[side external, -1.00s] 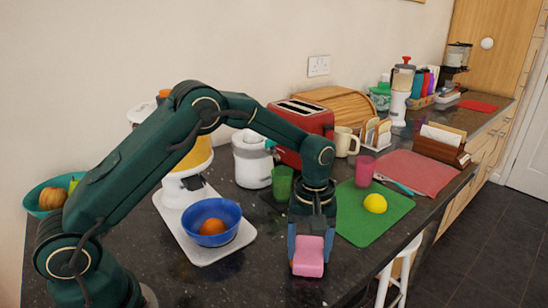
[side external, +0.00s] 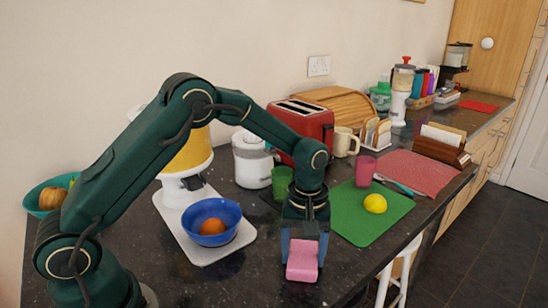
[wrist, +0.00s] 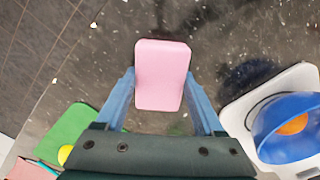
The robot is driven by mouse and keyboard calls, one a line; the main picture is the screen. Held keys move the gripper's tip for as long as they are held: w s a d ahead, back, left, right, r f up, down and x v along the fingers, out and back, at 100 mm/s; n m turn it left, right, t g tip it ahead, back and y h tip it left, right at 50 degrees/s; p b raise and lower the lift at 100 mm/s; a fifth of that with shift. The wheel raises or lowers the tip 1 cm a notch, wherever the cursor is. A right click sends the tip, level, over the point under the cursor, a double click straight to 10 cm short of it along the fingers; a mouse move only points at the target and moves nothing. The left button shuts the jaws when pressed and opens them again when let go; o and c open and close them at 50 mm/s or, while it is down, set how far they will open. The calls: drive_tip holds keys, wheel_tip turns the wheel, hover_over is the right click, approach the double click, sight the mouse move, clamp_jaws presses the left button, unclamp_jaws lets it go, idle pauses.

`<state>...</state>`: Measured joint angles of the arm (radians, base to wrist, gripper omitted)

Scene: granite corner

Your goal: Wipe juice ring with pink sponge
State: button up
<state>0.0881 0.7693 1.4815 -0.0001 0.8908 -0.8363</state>
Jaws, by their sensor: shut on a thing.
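The pink sponge (side external: 303,260) is held at the end of my gripper (side external: 302,250) over the dark granite worktop, left of the green mat's near end. In the wrist view the sponge (wrist: 162,75) sits between the two blue fingers of my gripper (wrist: 163,92), which are shut on it. I cannot tell if the sponge touches the worktop. I cannot make out a juice ring in either view; the sponge and gripper hide part of the worktop.
A green mat (side external: 352,222) with a yellow lemon (side external: 375,203) lies right of my gripper. A blue bowl (side external: 230,218) holding an orange stands on a white board (side external: 205,252) to the left. A green cup (side external: 282,182) and red toaster (side external: 300,118) stand behind. The worktop's front edge is near.

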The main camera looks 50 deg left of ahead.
sight(289, 264)
drive_tip(key=shift+s, duration=1.8)
drive_tip(key=shift+w+r, duration=0.1)
drive_tip(key=shift+w, duration=3.55)
drive_tip(key=shift+s, duration=3.7)
drive_tip(key=shift+r, duration=4)
